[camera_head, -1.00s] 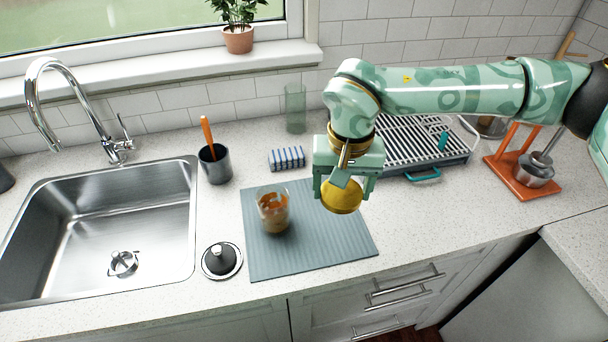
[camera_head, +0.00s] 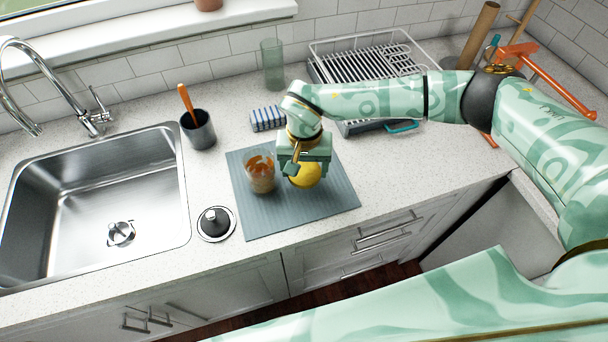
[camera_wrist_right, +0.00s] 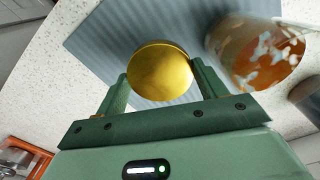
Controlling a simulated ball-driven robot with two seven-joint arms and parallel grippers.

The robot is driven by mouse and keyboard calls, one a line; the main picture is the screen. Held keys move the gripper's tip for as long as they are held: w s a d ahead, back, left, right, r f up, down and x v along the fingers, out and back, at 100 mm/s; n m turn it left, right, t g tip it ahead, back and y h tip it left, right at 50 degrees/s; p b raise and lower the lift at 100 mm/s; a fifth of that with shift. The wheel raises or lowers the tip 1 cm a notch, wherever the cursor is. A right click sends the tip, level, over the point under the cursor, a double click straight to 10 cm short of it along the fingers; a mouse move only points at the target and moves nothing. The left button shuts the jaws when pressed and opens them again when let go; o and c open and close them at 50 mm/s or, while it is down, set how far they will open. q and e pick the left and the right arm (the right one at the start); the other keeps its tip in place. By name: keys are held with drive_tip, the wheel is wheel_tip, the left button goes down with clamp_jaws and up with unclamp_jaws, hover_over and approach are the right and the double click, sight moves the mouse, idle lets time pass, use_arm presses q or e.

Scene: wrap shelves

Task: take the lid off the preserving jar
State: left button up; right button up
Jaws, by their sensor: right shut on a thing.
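The preserving jar (camera_head: 261,176) is clear glass with orange and tan contents. It stands on the blue-grey mat (camera_head: 340,196) and its top is uncovered. It also shows, blurred, in the right wrist view (camera_wrist_right: 258,52). My right gripper (camera_head: 300,172) is just right of the jar. It is shut on the round golden lid (camera_head: 306,175), which is apart from the jar. In the right wrist view the lid (camera_wrist_right: 160,70) sits between the two fingers. Whether the lid touches the mat cannot be told. My left gripper is not in view.
A black sink plug (camera_head: 216,222) lies left of the mat. A dark cup (camera_head: 198,130) with an orange-handled tool, a striped sponge (camera_head: 267,118) and a green glass (camera_head: 272,64) stand behind. A dish rack (camera_head: 360,62) is behind my right arm. The sink (camera_head: 90,200) is at left.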

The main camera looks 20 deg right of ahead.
sight(305, 172)
drive_tip(key=shift+f, duration=1.85)
drive_tip(key=shift+f, duration=0.1)
drive_tip(key=o, duration=0.8)
